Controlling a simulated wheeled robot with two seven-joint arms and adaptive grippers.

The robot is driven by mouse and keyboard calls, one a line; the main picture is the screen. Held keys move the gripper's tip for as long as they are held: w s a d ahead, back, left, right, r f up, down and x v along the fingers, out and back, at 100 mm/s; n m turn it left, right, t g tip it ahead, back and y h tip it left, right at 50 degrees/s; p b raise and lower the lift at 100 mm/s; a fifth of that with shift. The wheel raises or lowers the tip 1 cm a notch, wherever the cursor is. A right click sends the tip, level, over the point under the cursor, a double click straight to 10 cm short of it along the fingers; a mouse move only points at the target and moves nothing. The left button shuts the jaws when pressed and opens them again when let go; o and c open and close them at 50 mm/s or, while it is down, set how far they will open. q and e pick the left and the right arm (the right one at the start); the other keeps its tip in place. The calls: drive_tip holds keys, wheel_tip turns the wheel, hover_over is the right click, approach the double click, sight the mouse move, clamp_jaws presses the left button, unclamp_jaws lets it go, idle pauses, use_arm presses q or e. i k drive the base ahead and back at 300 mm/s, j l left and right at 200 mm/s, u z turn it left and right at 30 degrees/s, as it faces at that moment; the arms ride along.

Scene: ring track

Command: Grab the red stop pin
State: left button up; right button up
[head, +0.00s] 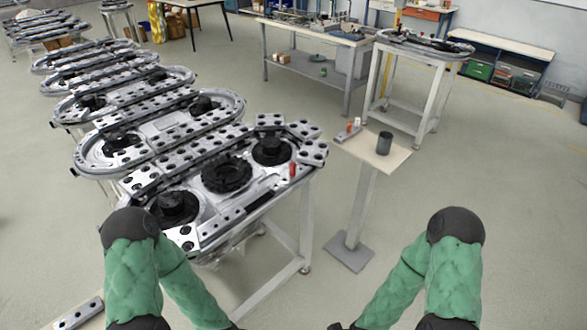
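A small red pin (292,169) stands upright at the right end of the nearest ring track (213,212), beside a black round wheel. A small reddish piece (348,128) also lies on the small pedestal table to the right; I cannot tell whether it is a pin. My left and right arms, in green sleeves, reach down and inward at the bottom of the head view. Their ends are cut off by the bottom edge, so neither gripper shows clearly. Nothing of mine touches the red pin.
The pedestal table (397,158) holds a dark cup (384,143) and a pale block. More ring tracks run back to the left. A workbench (312,68) and a white-framed stand (424,90) are behind. Open floor lies between the nearest track and the pedestal.

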sight(292, 169)
drive_tip(key=i+l+u, duration=0.1)
drive_tip(key=i+l, duration=0.15)
drive_tip(key=i+l+u, duration=0.1)
drive_tip(key=i+l, duration=0.15)
drive_tip(key=l, duration=0.25)
drive_tip(key=i+l+u, duration=0.1)
drive_tip(key=i+l, duration=0.15)
drive_tip(key=l, duration=0.15)
drive_tip(key=i+l, duration=0.2)
drive_tip(key=l, duration=0.25)
drive_tip(key=i+u, duration=0.05)
